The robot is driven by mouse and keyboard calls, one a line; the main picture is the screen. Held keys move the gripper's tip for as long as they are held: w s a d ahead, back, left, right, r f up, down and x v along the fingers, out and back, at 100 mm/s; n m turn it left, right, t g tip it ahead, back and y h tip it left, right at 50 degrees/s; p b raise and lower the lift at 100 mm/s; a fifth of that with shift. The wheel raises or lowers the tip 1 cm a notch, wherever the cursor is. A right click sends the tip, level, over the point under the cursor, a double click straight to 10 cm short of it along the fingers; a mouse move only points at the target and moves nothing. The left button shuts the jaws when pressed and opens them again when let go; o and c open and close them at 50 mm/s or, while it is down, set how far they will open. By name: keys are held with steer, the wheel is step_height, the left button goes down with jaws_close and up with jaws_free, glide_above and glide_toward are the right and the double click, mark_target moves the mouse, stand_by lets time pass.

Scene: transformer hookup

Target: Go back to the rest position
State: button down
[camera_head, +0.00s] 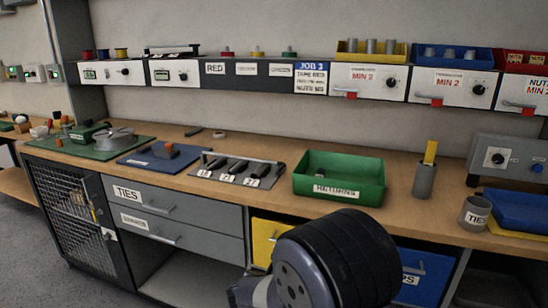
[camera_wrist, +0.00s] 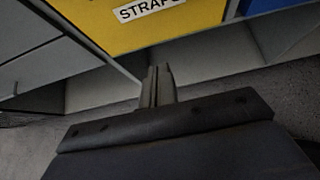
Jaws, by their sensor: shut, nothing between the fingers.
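My gripper (camera_wrist: 158,86) shows in the wrist view with its two fingers together and nothing between them. It is in front of the lower part of the bench, close to a yellow drawer (camera_wrist: 160,22) labelled "STRAPS". It does not touch the drawer as far as I can see. In the head view a dark round part of my arm stands in front of the bench and covers part of the yellow drawer (camera_head: 265,240) and the blue drawer (camera_head: 425,270). My gripper is hidden in that view.
The wooden bench top (camera_head: 235,150) holds a green bin (camera_head: 340,178), a grey tool rack (camera_head: 240,170), a blue mat (camera_head: 160,155) and a grey cup marked "TIES" (camera_head: 474,214). Grey drawers (camera_head: 175,205) and a mesh cabinet (camera_head: 75,215) are below. Floor shows at lower left.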

steer(key=f+b, duration=0.1)
steer(key=b, duration=0.2)
steer(key=s+f+t+b, duration=0.1)
steer(key=b, duration=0.2)
steer(key=s+f+t+b, duration=0.1)
steer(key=b, duration=0.2)
steer(key=shift+s+a+f+h+b, duration=0.1)
steer(key=shift+a+f+h+b, duration=0.3)
steer(key=shift+s+d, duration=0.1)
